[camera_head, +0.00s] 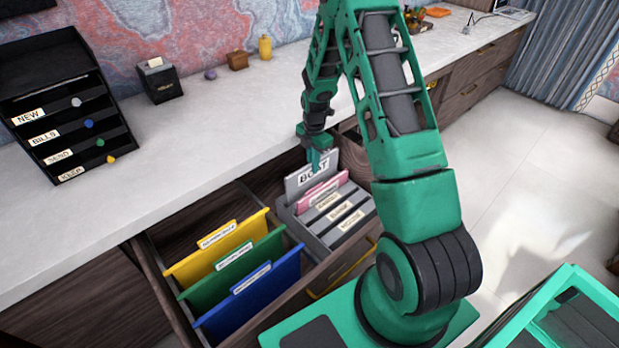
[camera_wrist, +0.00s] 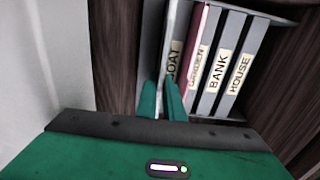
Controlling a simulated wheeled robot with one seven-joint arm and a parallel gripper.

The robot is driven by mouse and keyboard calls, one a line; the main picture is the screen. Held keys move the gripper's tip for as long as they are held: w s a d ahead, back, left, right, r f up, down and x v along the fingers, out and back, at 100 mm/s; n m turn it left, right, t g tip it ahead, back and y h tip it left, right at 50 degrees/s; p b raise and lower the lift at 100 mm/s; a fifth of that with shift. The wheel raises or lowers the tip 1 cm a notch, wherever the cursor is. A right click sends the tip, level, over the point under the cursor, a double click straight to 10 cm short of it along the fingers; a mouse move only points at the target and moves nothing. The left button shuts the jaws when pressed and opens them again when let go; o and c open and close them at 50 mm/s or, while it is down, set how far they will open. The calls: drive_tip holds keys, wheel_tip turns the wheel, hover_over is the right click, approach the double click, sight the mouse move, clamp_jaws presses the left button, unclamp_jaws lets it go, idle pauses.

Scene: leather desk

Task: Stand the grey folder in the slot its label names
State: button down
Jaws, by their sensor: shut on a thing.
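The grey folder (camera_head: 297,183) is upright at the far end of the grey slotted rack (camera_head: 334,236) in the open drawer. Its large label appears to read BOAT. My gripper (camera_head: 319,160) is shut on its top edge; in the wrist view my fingertips (camera_wrist: 163,100) pinch the thin grey folder (camera_wrist: 168,50). The rack's labels include BANK (camera_wrist: 218,70) and HOUSE (camera_wrist: 239,74), with a label ending in OAT (camera_wrist: 174,62) right beside the folder. The folder's lower part is hidden, so I cannot tell how deep it sits.
A pink folder (camera_head: 318,190) stands just in front of the grey one. Yellow (camera_head: 215,252), green (camera_head: 230,272) and blue (camera_head: 245,302) hanging folders fill the drawer's left part. A black letter tray (camera_head: 55,100) and a dark box (camera_head: 160,82) stand on the desk.

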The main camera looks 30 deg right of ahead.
sight(313, 178)
drive_tip(key=shift+f, duration=2.65)
drive_tip(key=c, duration=1.9)
unclamp_jaws()
drive_tip(key=shift+r, duration=0.15)
